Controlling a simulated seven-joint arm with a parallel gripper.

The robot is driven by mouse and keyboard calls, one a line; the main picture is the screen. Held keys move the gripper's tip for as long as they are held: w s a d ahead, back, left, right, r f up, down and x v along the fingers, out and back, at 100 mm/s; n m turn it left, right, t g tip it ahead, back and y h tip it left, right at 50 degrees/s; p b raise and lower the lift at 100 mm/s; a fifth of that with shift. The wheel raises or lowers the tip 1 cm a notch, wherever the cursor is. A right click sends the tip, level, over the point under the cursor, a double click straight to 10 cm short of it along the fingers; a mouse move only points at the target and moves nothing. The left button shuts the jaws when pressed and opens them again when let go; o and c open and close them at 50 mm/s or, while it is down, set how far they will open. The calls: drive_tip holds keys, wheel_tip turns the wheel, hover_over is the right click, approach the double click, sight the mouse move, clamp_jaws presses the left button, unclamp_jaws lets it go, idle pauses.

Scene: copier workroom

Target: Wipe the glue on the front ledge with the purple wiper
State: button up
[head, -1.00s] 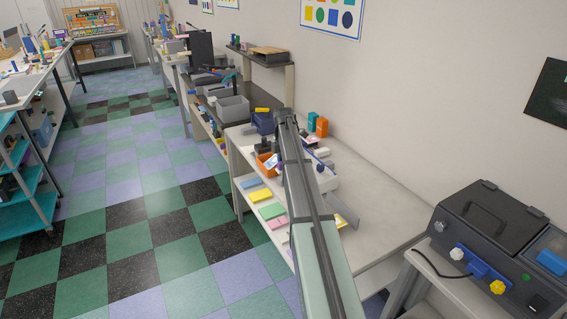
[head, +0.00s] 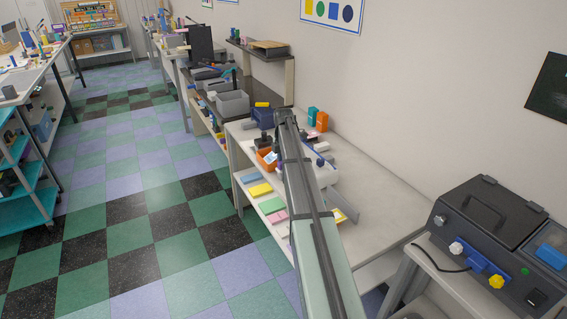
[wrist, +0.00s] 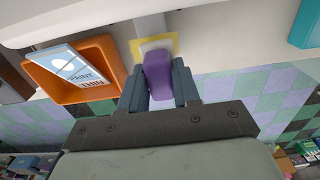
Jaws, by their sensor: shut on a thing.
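My gripper (wrist: 160,90) shows in the wrist view, its two dark fingers closed on the sides of the purple wiper (wrist: 159,78). The wiper's far end is at a yellow-edged pale patch (wrist: 173,42) on the pale ledge (wrist: 215,45). I cannot tell whether the wiper touches the patch or hangs just above it. I cannot make out the glue clearly. In the head view my arm hides the gripper and the wiper.
An orange bin (wrist: 108,92) holding a box marked "PAINT THIN" (wrist: 75,66) stands left of the wiper; a teal thing (wrist: 304,30) is at right. In the head view, the worktop (head: 375,215) is clear right of my arm, before a dark machine (head: 490,225).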

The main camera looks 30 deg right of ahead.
drive_tip(key=shift+f, duration=0.6)
idle(0.4)
drive_tip(key=shift+d, duration=0.1)
drive_tip(key=shift+d, duration=1.1)
drive_tip(key=shift+a, duration=1.25)
drive_tip(key=shift+d, duration=1.25)
drive_tip(key=shift+a, duration=0.1)
